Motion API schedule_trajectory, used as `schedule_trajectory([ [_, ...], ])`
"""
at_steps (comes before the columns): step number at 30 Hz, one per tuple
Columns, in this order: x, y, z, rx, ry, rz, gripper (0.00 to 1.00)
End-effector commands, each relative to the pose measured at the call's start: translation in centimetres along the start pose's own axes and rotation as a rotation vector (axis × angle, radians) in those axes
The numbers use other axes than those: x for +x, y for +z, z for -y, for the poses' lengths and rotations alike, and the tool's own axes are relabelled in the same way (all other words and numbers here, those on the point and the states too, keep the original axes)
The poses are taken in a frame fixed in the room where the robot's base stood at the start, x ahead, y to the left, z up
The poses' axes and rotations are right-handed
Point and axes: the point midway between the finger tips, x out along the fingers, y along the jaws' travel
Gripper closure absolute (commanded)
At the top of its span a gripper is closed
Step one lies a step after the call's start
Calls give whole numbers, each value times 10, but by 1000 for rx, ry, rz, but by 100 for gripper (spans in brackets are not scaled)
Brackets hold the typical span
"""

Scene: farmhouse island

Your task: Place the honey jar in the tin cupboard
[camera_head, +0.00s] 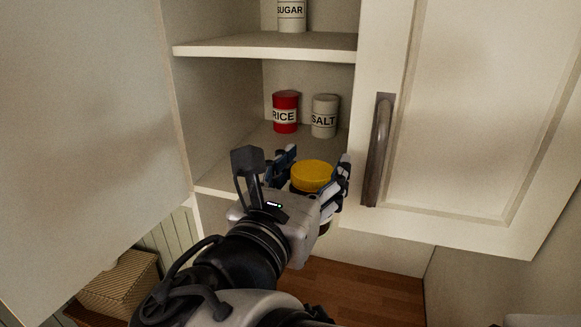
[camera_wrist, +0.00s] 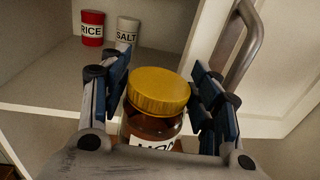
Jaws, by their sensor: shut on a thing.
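The honey jar (camera_head: 312,176) has a yellow lid; the wrist view shows its brown body and a partly hidden white label (camera_wrist: 155,115). My gripper (camera_head: 312,180) is shut on the jar and holds it upright, one finger on each side. It also shows in the wrist view (camera_wrist: 160,100). The jar is in front of the open cupboard (camera_head: 225,172), near the front edge of its lower shelf. In the head view my gripper hides the jar's lower part. A red RICE tin (camera_head: 286,112) and a white SALT tin (camera_head: 324,116) stand towards the back of that shelf.
A SUGAR tin (camera_head: 291,14) stands on the upper shelf (camera_head: 265,45). An open door panel (camera_head: 85,130) is at the left. A door (camera_head: 470,110) with a dark metal handle (camera_head: 377,150) is close to the gripper's right. The lower shelf's front left is clear. A woven basket (camera_head: 120,285) is below left.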

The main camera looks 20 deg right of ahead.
Motion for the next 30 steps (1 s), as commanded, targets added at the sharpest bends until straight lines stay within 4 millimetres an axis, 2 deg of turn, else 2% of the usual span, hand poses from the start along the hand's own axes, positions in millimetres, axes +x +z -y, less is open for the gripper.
schedule_trajectory([
  [30, 84, -6, -85, 0, -2, 2, 88],
])
